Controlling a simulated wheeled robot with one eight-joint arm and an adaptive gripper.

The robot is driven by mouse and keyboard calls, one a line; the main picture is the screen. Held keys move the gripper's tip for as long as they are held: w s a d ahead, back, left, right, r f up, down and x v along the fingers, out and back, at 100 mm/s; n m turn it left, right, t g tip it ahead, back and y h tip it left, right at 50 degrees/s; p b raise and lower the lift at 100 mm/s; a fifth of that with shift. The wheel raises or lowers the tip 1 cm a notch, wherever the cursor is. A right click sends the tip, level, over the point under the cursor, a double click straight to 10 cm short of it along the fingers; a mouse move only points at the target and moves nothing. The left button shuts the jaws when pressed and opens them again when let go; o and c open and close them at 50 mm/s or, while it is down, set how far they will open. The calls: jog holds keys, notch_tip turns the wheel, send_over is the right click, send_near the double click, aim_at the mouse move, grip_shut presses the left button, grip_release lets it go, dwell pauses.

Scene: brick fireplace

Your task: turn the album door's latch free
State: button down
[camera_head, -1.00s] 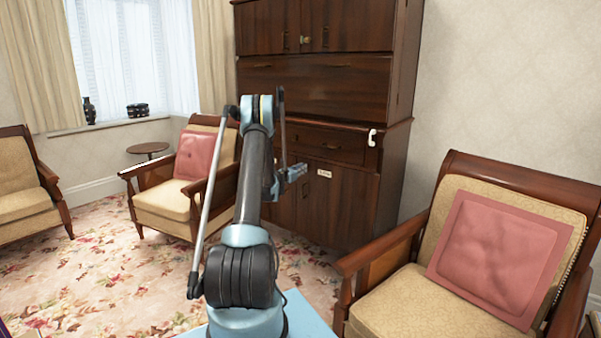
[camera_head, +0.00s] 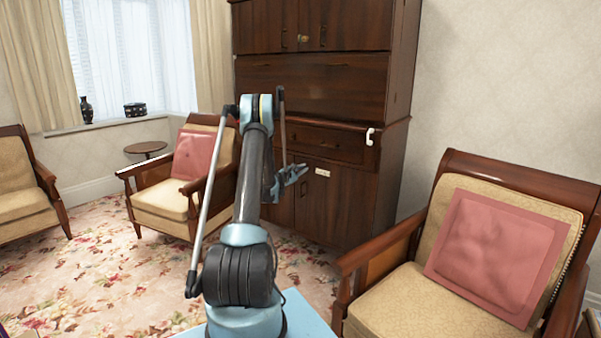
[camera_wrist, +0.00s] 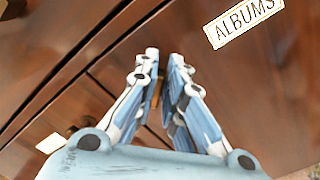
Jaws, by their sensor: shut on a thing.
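The album door (camera_head: 345,210) is the dark wooden lower right door of the cabinet, shut in its frame. Its white ALBUMS label (camera_head: 322,173) also shows large in the wrist view (camera_wrist: 243,22). My gripper (camera_head: 296,174) is at the door's upper left area, left of the label. In the wrist view my gripper (camera_wrist: 164,62) has its blue fingers close together around a small brass-brown piece, the latch (camera_wrist: 157,93). The fingers hide most of the latch, so its exact angle cannot be told.
A drawer (camera_head: 328,145) lies above the door, and a white hook-shaped thing (camera_head: 370,136) is on the cabinet's right edge. An armchair with a pink cushion (camera_head: 495,255) stands at the right, another chair (camera_head: 165,205) at the left. Flowered carpet (camera_head: 110,250) is open at front left.

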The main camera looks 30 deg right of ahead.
jog(key=shift+f+m, duration=0.2)
jog(key=shift+m, duration=1.1)
jog(key=shift+f+m, duration=0.25)
jog(key=shift+m, duration=1.05)
jog(key=shift+f+m, duration=0.2)
jog(key=shift+m, duration=1.1)
jog(key=shift+s, duration=0.1)
jog(key=c, duration=1.7)
grip_release()
jog(key=shift+f, duration=0.1)
